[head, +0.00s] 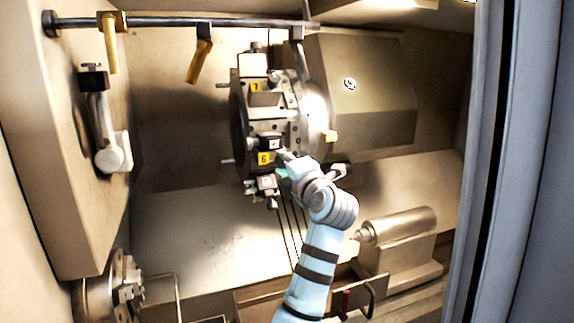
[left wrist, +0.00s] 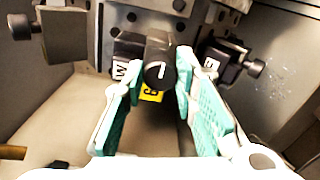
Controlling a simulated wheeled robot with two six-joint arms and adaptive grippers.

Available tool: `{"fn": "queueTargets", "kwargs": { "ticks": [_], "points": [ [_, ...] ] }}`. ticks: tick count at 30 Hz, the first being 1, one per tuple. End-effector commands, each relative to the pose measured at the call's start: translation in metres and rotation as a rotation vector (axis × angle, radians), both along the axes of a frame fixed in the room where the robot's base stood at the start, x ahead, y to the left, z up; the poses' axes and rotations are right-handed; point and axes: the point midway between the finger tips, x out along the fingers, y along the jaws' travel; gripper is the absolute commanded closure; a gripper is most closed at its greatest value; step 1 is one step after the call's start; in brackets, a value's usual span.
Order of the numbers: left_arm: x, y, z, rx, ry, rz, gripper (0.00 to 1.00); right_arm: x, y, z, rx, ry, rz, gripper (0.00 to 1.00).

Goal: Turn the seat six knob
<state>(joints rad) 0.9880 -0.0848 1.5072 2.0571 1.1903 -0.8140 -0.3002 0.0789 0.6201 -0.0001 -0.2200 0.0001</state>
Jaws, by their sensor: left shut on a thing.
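The seat six knob (left wrist: 157,60) is black with a white line on its face, and it sits beside a yellow tag marked 6 (left wrist: 151,94). In the head view the yellow 6 tag (head: 264,159) is on the front of the tool turret (head: 300,110). My left gripper (head: 284,160) is at this seat; its teal-padded fingers (left wrist: 157,70) stand on both sides of the knob in the left wrist view, shut on it. A white label with a letter W (left wrist: 119,70) is left of the knob and another small white label (left wrist: 211,63) is right of it. My right gripper is not in view.
The yellow 7 tag (head: 256,87) marks the seat above. Tool holders stick out around the turret. A rail (head: 180,21) with yellow handles (head: 200,60) crosses the top. A tailstock (head: 400,230) stands lower right, a chuck (head: 110,290) lower left. A door edge (head: 490,160) is at right.

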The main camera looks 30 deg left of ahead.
Motion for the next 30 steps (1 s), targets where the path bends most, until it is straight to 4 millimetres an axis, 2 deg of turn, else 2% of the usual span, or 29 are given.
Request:
{"fn": "queueTargets", "kwargs": {
  "ticks": [8, 9, 12, 22, 25, 30],
  "points": [
    [0.0, 0.0, 0.001, 0.001, -0.002, 0.0, 1.0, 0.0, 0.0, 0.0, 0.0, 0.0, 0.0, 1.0],
    [0.0, 0.0, 0.001, 0.001, -0.002, 0.0, 0.71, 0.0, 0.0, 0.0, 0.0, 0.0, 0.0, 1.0],
    [0.0, 0.0, 0.001, 0.0, -0.001, 0.0, 0.55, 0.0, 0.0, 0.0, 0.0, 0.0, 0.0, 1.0],
    [-0.002, -0.002, 0.0, 0.0, -0.001, -0.001, 0.54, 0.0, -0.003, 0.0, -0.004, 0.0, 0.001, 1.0],
    [-0.01, -0.014, -0.001, -0.002, -0.002, -0.003, 0.54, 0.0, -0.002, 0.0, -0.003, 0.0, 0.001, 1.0],
    [-0.034, -0.043, -0.001, -0.005, -0.002, -0.004, 0.54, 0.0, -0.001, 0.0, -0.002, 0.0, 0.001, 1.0]
  ]
}}
